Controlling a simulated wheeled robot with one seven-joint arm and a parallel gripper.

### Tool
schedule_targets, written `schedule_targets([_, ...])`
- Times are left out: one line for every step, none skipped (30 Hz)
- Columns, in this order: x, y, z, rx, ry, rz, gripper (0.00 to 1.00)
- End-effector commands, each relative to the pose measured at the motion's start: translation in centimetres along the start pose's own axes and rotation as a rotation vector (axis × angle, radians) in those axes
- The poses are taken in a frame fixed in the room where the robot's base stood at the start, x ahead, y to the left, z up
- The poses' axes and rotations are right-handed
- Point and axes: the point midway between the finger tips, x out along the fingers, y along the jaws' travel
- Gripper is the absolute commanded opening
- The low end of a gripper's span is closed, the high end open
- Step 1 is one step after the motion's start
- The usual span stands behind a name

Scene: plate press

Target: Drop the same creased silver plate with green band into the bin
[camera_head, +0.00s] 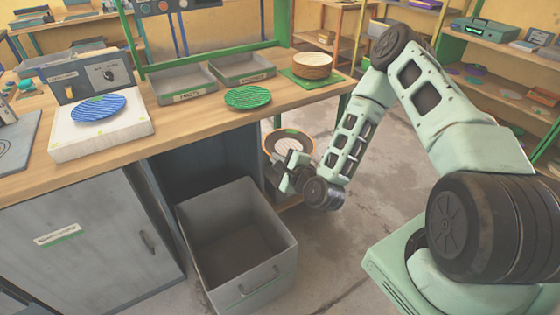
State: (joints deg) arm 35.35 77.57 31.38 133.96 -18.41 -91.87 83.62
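A round item (273,143) with a tan rim, a dark ring and a pale striped middle with a small green mark shows below the table's right end. I cannot tell if it is the silver plate with the green band. My gripper (290,172) overlaps its lower edge. The fingers are too small and covered to show whether they are open or shut on it. A large grey open bin (268,265) with a front handle stands on the floor, left of and nearer than my gripper. Its visible inside is empty.
On the wooden table (190,130) are a blue ribbed plate (98,107) on a white scale-like device (105,138), a green ribbed plate (247,97), two grey trays (186,84) and a wooden bowl (312,66) on a green mat. A grey cabinet (90,235) stands left of the bin.

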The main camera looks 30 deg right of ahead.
Motion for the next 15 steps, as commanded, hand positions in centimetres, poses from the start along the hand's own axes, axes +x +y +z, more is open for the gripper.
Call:
schedule_targets([0.5,1.2,-0.5,-0.006,-0.011,0.006,0.00])
schedule_targets([0.6,1.5,-0.6,-0.008,-0.017,0.010,0.00])
schedule_targets([0.8,1.9,-0.6,-0.010,-0.026,0.014,0.00])
schedule_targets([1.0,2.3,-0.6,-0.011,-0.033,0.018,0.00])
schedule_targets([1.2,2.7,-0.7,-0.012,-0.041,0.023,0.00])
schedule_targets([1.4,3.2,-0.7,-0.016,-0.052,0.030,0.00])
schedule_targets([1.6,3.6,-0.7,-0.018,-0.060,0.034,0.00])
schedule_targets([1.8,4.1,-0.8,-0.020,-0.068,0.039,0.00])
schedule_targets([2.1,4.7,-0.9,-0.022,-0.080,0.047,0.00])
schedule_targets([2.3,5.2,-0.9,-0.025,-0.089,0.053,0.00])
schedule_targets([2.5,5.8,-1.0,-0.029,-0.099,0.059,0.00])
schedule_targets([2.8,6.5,-1.1,-0.032,-0.112,0.067,0.00])
schedule_targets([3.1,7.1,-1.2,-0.034,-0.122,0.074,0.00])
schedule_targets([3.3,7.7,-1.2,-0.037,-0.133,0.081,0.00])
schedule_targets([3.6,8.4,-1.2,-0.041,-0.148,0.090,0.00])
